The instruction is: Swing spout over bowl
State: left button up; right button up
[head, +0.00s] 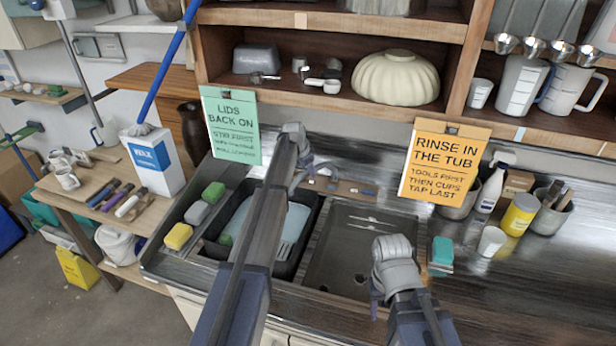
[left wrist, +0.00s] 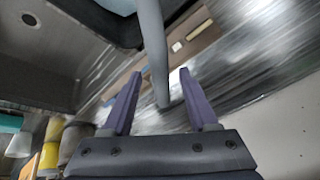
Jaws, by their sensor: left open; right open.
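The grey spout (left wrist: 153,45) runs down between the two purple fingers of my left gripper (left wrist: 160,98) in the left wrist view. The fingers stand open on either side of it, with visible gaps. In the head view my left gripper (head: 298,178) is behind the sinks' middle, and the spout is mostly hidden by my arm. The right sink bowl (head: 345,255) is bare metal. The left bowl holds a black tub (head: 285,262) with pale blue water, partly covered by my left arm. My right gripper (head: 375,292) is open at the right bowl's front edge, its fingers mostly hidden.
Yellow, grey and green sponges (head: 196,212) line the left rim. A teal sponge (head: 442,251), white cup (head: 491,241) and yellow can (head: 519,214) stand on the right counter. Two notes, green (head: 232,125) and orange (head: 443,162), hang from the shelf above.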

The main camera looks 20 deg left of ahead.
pick_arm(q)
jog(key=shift+w+f, duration=0.2)
jog(key=shift+f, duration=0.25)
jog(key=shift+r, duration=0.1)
jog(key=shift+c, duration=0.3)
grip_shut()
dwell(0.8)
